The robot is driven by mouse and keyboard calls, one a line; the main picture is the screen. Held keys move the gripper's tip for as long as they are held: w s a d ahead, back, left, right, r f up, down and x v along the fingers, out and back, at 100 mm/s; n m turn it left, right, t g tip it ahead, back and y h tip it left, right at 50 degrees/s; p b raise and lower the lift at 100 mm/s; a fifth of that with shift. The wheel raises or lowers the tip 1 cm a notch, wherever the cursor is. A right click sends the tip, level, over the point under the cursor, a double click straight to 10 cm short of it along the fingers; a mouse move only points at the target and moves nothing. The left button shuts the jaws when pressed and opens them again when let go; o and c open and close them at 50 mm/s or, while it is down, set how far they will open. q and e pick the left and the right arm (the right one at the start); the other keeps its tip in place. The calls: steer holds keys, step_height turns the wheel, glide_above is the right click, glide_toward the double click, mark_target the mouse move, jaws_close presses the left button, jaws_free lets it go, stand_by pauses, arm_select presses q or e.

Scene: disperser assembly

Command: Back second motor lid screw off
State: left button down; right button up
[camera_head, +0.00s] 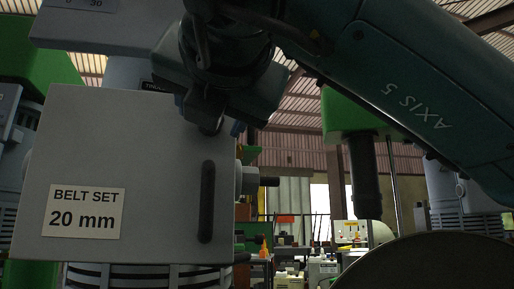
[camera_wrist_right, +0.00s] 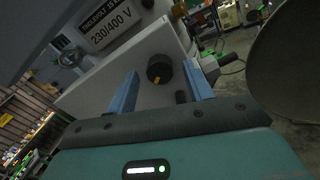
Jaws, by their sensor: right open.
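The grey motor lid (camera_head: 110,150) with the label "BELT SET 20 mm" fills the left of the head view; its pale face also shows in the wrist view (camera_wrist_right: 100,95). My right gripper (camera_wrist_right: 160,70) is open at the lid. In the wrist view a round black screw knob (camera_wrist_right: 159,69) sits between its two blue fingers, with gaps on both sides. A smaller dark part (camera_wrist_right: 182,97) lies below it, near the right finger. In the head view my right wrist covers the lid's upper right corner. My left gripper is not in view.
A black handle or slot (camera_head: 207,202) runs down the lid's right side. A grey boss with a dark rod (camera_head: 268,182) sticks out right of it. A plate marked "230/400 V" (camera_wrist_right: 112,25) is near the gripper. A large round dark surface (camera_head: 430,265) is at lower right.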

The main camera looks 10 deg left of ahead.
steer(key=shift+w+a, duration=0.1)
steer(key=shift+w, duration=0.1)
steer(key=c, duration=1)
steer(key=shift+o, duration=0.2)
